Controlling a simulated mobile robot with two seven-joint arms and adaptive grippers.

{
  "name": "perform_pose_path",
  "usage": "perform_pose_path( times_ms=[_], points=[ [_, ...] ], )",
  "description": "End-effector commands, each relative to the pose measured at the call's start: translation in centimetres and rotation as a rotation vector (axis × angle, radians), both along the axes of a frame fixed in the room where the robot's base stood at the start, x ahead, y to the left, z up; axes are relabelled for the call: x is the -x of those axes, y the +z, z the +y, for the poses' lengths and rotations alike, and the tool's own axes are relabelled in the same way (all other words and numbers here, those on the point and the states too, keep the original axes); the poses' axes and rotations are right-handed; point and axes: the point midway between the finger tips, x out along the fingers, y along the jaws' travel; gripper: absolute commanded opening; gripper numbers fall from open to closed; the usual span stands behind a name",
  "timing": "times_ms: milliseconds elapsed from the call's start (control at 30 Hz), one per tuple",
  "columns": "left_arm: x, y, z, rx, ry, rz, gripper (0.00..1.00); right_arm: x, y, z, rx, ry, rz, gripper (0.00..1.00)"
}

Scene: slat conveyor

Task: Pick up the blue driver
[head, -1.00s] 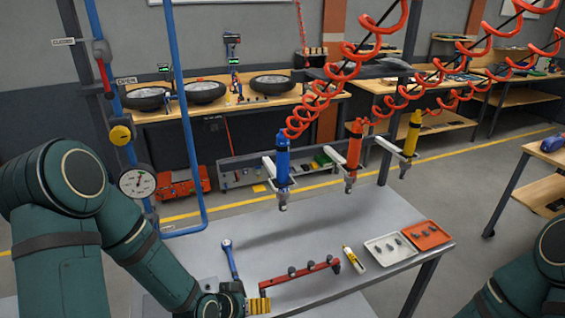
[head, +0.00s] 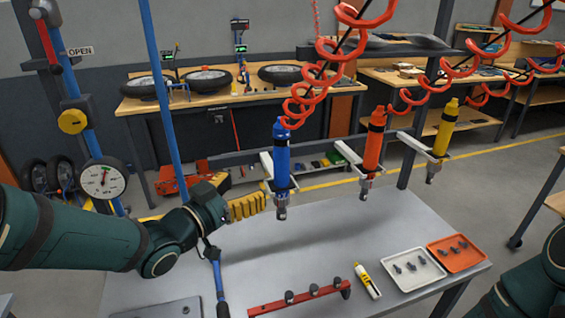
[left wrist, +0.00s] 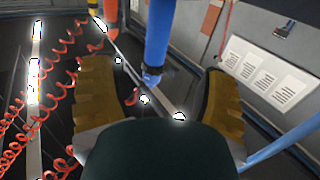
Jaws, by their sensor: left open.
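The blue driver (head: 281,160) hangs upright in a white holder above the grey bench, under a red coiled hose. My left gripper (head: 262,203) is just left of its lower body, with yellow fingers pointing at it. In the left wrist view the gripper (left wrist: 160,75) is open, and the blue driver (left wrist: 157,40) shows in the gap between the fingers, without visible contact. My right gripper is out of view; only part of my right arm shows at the lower right edge.
An orange driver (head: 373,142) and a yellow driver (head: 444,130) hang to the right. The bench (head: 310,245) holds a red rail (head: 300,300), a white tray (head: 413,270) and an orange tray (head: 456,253). A pressure gauge (head: 103,178) and blue pipes stand at left.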

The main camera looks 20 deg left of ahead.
Motion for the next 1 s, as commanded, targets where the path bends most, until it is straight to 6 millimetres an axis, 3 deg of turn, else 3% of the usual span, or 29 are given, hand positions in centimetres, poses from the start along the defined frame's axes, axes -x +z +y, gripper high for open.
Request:
perform_pose_path(
  times_ms=[67,300,567,833,1000],
  points=[
    [-1.0,0.3,-0.5,0.002,-0.003,0.004,0.74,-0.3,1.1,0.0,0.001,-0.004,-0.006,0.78],
    [-5.0,-0.1,-2.1,0.001,-0.001,0.0,0.74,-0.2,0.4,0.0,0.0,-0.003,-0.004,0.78],
    [-6.5,-0.1,-2.8,0.0,0.0,0.002,0.74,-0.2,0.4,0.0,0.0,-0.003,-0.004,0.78],
    [-9.8,-0.4,-4.5,0.001,-0.001,0.002,0.74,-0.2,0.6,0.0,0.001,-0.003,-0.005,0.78],
    [-10.8,-0.4,-4.8,0.001,0.001,0.001,0.74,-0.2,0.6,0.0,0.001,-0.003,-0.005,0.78]
  ],
)
